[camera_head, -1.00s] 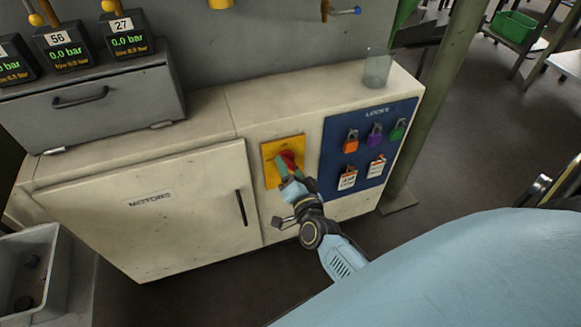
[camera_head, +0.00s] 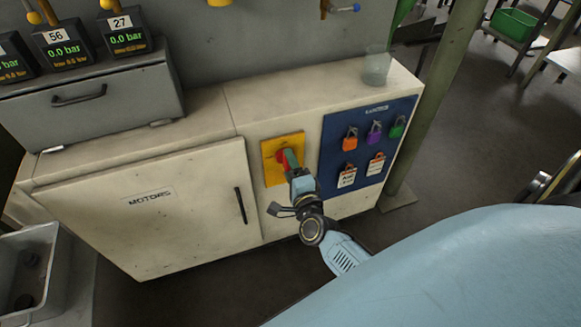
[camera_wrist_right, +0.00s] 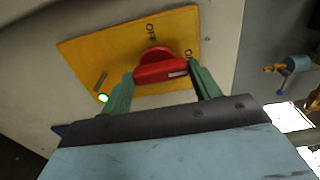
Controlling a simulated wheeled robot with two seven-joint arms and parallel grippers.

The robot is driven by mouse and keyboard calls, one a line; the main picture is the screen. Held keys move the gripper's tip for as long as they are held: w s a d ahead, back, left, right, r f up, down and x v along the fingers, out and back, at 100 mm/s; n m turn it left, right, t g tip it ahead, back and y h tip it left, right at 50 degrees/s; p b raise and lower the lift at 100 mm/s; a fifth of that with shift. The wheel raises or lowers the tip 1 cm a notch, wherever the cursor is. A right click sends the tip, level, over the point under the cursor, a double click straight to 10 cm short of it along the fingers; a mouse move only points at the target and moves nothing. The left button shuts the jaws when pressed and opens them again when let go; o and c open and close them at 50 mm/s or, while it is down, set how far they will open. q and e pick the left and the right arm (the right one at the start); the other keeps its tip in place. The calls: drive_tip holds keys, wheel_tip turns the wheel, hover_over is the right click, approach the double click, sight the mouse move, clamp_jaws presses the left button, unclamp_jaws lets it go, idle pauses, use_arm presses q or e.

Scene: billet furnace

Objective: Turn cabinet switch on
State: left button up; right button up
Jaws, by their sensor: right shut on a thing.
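The cabinet switch is a red rotary handle (camera_head: 283,157) on a yellow plate (camera_head: 269,174) on the cream cabinet's front. In the right wrist view the red handle (camera_wrist_right: 160,70) lies nearly level, between the green fingers of my right gripper (camera_wrist_right: 163,82), which is shut on it. "OFF" and "ON" markings show on the yellow plate (camera_wrist_right: 95,60) beside the handle, and a small green light (camera_wrist_right: 103,97) glows there. In the head view my right gripper (camera_head: 292,162) partly covers the handle. My left gripper is out of view.
A blue lock board (camera_head: 362,145) with several padlocks and tags is right of the switch. The cabinet door marked "MOTORS" (camera_head: 150,225) is on the left. A clear glass (camera_head: 376,68) stands on the cabinet top. A grey bin (camera_head: 50,260) is at lower left.

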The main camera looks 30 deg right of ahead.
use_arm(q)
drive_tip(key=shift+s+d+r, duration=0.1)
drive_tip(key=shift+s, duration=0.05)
use_arm(e)
drive_tip(key=o, duration=1)
use_arm(q)
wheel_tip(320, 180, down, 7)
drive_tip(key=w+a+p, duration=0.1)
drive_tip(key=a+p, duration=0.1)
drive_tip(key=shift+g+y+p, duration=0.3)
drive_tip(key=shift+p, duration=0.05)
use_arm(e)
drive_tip(key=v, duration=1.3)
drive_tip(key=shift+s+a, duration=0.1)
drive_tip(key=shift+s, duration=0.05)
